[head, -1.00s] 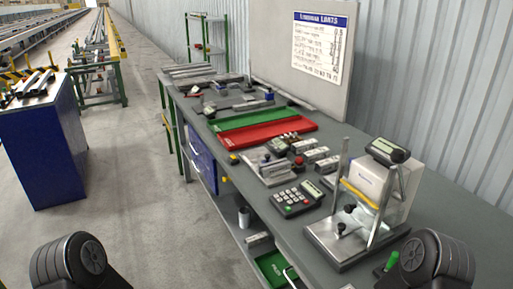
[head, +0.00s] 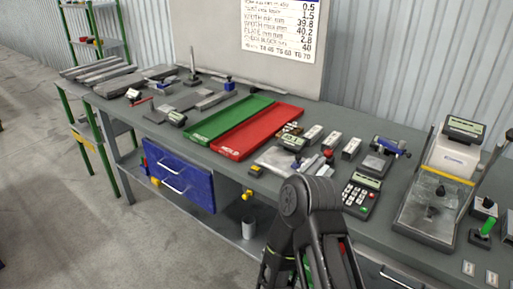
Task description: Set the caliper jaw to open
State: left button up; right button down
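I cannot identify the caliper with certainty in the head view. One small instrument with a display (head: 176,118) lies near the table's front edge, left of the green tray. Another display unit (head: 293,143) sits by a grey metal plate, right of the red tray. Jaws are too small to make out on either. One of my black arms rises at the bottom centre and hides part of the table edge and the items near the plate.
The long grey worktable holds a green tray (head: 228,118), a red tray (head: 256,132), a calculator (head: 361,195), metal blocks (head: 351,148) and a weighing device (head: 452,165) at right. Open floor lies at left.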

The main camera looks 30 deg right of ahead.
aim_at(301, 162)
jog(key=j+z, duration=0.25)
jog(key=z, duration=1.85)
jog(key=i+j, duration=0.05)
jog(key=i, duration=0.05)
